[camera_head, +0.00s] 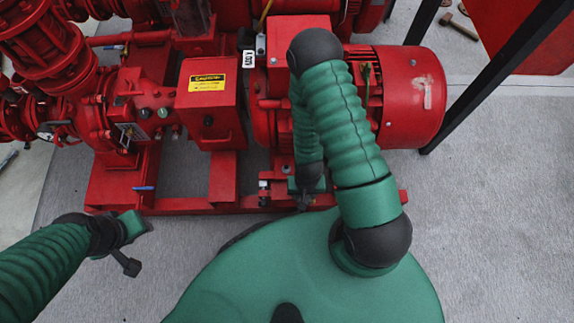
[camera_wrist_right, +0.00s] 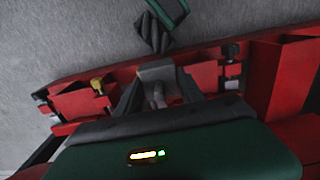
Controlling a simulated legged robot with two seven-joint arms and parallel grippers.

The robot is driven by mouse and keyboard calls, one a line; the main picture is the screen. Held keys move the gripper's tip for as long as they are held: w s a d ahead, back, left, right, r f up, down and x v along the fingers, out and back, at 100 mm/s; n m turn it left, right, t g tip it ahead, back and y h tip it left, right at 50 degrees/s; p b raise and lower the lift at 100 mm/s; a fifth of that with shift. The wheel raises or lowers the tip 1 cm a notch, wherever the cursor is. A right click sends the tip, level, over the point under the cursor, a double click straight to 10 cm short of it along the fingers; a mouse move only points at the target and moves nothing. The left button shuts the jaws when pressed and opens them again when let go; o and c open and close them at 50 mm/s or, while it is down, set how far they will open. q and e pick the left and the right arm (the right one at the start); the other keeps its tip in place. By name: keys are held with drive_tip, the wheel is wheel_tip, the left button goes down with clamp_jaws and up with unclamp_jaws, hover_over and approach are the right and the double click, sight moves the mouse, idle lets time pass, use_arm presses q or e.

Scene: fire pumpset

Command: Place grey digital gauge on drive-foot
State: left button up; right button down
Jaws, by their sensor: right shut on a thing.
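My right gripper (camera_head: 304,203) is low at the front of the red base, below the motor, partly hidden by my own arm. In the right wrist view, its dark fingers (camera_wrist_right: 157,88) are shut on a small grey block, which I take for the grey digital gauge (camera_wrist_right: 157,73). The gauge is at the red base's edge; I cannot tell whether it touches. The drive-foot seems to be the red foot by the fingers (camera_wrist_right: 207,76), with small bolts beside it. My left gripper (camera_head: 131,262) is at the lower left, away from the base; its opening is unclear.
The red motor (camera_head: 412,95) stands above the base at the right. A red box with a yellow caution label (camera_head: 207,82) and red pump pipes (camera_head: 45,50) fill the left. The grey floor (camera_head: 495,215) at the right is clear. A black post (camera_head: 485,75) slants at the upper right.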

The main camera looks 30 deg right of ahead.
drive_tip(key=w, duration=0.2)
drive_tip(key=w+a+b, duration=0.1)
drive_tip(key=w, duration=0.1)
drive_tip(key=w+a+b, duration=0.1)
drive_tip(key=w, duration=0.1)
drive_tip(key=shift+w+a+f, duration=0.2)
drive_tip(key=shift+w+f, duration=0.15)
drive_tip(key=shift+f, duration=0.05)
wheel_tip(320, 180, down, 4)
drive_tip(key=b, duration=0.3)
drive_tip(key=shift+r, duration=0.4)
drive_tip(key=c, duration=0.7)
unclamp_jaws()
drive_tip(key=shift+f, duration=0.1)
drive_tip(key=r+n+t+p, duration=0.1)
drive_tip(key=r+n+p, duration=0.1)
drive_tip(key=r, duration=0.9)
drive_tip(key=a+r+n+p, duration=0.1)
drive_tip(key=r+n+p, duration=0.1)
drive_tip(key=r, duration=0.9)
drive_tip(key=r+n+t+p, duration=0.1)
drive_tip(key=r+p, duration=0.3)
drive_tip(key=r, duration=0.8)
drive_tip(key=shift+w+a+n+t, duration=0.2)
drive_tip(key=shift+w+n+t, duration=0.1)
drive_tip(key=shift+n, duration=0.4)
